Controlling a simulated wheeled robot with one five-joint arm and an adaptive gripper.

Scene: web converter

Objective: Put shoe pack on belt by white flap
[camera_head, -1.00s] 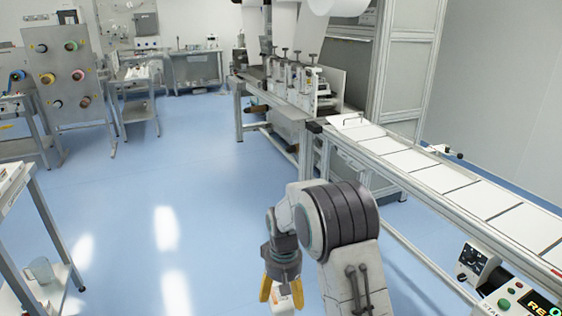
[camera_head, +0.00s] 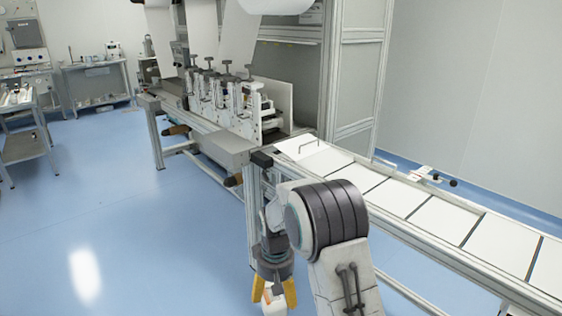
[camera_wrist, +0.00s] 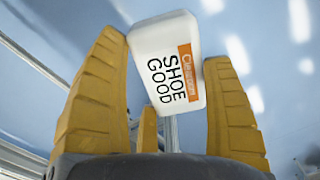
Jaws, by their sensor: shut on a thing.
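The shoe pack (camera_wrist: 166,65) is a white block with an orange patch and the words "SHOE GOOD". My gripper (camera_wrist: 168,85) has yellow fingers and is shut on the pack in the wrist view. In the head view my gripper (camera_head: 273,292) hangs low at the bottom centre, pointing down, with the white pack (camera_head: 273,305) at its fingertips, partly cut off by the frame. The belt (camera_head: 435,218) runs from the middle to the lower right, divided into white panels by dark lines. A white flap (camera_head: 302,147) lies at its far end, beside the machine.
The grey belt frame (camera_head: 420,245) stands close right of my arm. The converter machine (camera_head: 225,105) is beyond the belt's far end. A small lever (camera_head: 437,177) sits on the belt's far side. Blue floor (camera_head: 110,220) is open to the left.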

